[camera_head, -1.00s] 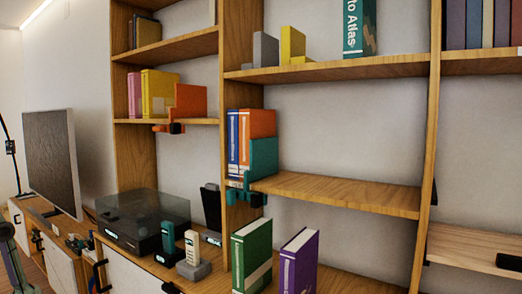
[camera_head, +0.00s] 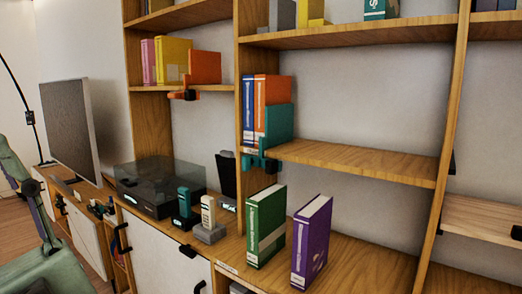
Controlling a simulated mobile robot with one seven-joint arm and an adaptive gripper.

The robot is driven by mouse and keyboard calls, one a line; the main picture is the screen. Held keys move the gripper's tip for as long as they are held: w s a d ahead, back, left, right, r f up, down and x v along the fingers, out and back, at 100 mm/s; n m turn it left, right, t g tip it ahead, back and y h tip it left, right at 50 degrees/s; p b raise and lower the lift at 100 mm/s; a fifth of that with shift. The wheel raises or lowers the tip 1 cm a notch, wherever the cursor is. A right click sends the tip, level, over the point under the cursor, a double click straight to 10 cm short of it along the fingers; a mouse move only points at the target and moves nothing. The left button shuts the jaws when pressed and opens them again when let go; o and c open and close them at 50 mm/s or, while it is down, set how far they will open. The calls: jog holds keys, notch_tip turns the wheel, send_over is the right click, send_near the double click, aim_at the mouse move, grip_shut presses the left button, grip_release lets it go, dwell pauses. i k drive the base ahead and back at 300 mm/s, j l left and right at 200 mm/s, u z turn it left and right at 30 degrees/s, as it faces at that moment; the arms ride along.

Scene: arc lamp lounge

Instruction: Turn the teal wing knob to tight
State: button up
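The teal wing knob (camera_head: 259,163) sits on a clamp at the left end of the middle shelf (camera_head: 360,160), below the shelf's front edge. A teal bookend plate (camera_head: 279,122) stands above it, against an orange book (camera_head: 271,98) and a blue book (camera_head: 247,110). The knob is small here, and I cannot tell its exact angle or how tight it is. My gripper is not in view.
An orange bookend (camera_head: 205,67) with its own orange knob (camera_head: 186,94) is on the left shelf. Pale green furniture (camera_head: 45,265) fills the lower left.

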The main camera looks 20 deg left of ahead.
aim_at(247, 161)
jog(key=j+u, duration=0.25)
jog(key=j, duration=0.5)
jog(key=i+j+u, duration=0.1)
jog(key=j+u, duration=0.2)
jog(key=j, duration=0.45)
